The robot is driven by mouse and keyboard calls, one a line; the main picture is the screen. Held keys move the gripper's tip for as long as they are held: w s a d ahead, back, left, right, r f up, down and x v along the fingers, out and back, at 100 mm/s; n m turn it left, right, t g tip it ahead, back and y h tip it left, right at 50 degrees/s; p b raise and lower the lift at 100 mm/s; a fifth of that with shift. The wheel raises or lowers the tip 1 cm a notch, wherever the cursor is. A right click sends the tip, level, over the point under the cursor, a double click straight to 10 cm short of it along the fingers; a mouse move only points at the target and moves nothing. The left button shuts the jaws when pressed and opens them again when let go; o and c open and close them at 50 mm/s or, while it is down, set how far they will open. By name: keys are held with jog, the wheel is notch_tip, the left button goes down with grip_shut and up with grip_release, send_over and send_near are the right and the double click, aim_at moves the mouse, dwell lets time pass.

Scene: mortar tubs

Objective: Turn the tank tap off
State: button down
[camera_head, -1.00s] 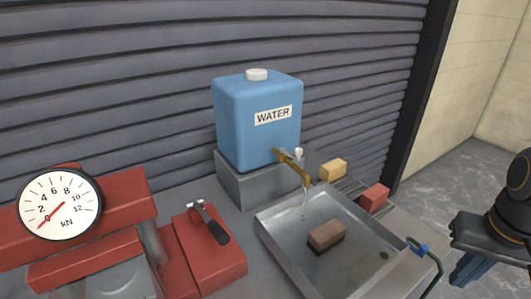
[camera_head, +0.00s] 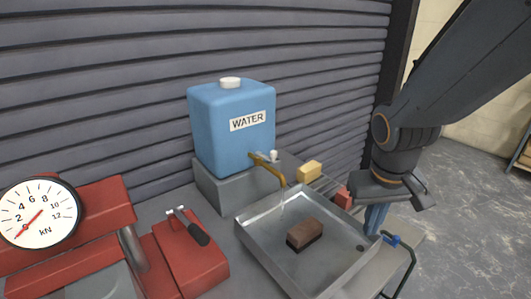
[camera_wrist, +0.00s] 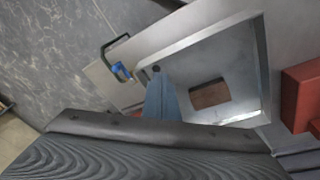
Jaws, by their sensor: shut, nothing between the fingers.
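The blue water tank (camera_head: 232,130) stands on a grey block at the back, with a white cap. Its brass tap (camera_head: 267,170) sticks out low on the front, with a small white-tipped handle (camera_head: 274,156) on top. A thin stream of water (camera_head: 283,200) falls from the spout into the metal tray. My gripper (camera_head: 374,222) is shut and empty, pointing down at the tray's right edge, well right of the tap. Its blue fingers show together in the wrist view (camera_wrist: 160,97). The tap is not seen in the wrist view.
A brown brick (camera_head: 305,232) lies in the metal tray (camera_head: 262,247). A red press with a dial (camera_head: 40,214) stands left.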

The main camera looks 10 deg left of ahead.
jog(key=a+r+n+t, duration=0.1)
jog(key=a+r+n, duration=0.1)
jog(key=a+r, duration=0.3)
jog(key=w+a+r+n+t, duration=0.1)
jog(key=a+r, duration=0.5)
jog(key=a, duration=0.8)
jog(key=w+a+r+n+t+b, duration=0.1)
jog(key=a+r+n+t, duration=0.2)
jog(key=a, duration=0.6)
notch_tip(320, 180, up, 3)
jog(key=shift+w+a+f, duration=0.15)
jog(key=shift+a, duration=0.05)
jog(key=w+d+f+p, duration=0.2)
jog(key=w+f+p, duration=0.2)
jog(key=w+f, duration=0.4)
jog(key=shift+w+d+f, duration=0.15)
jog(key=shift+w+d, duration=0.2)
jog(key=shift+w, duration=0.15)
jog(key=shift+n+y, duration=0.3)
jog(key=shift+y, duration=0.1)
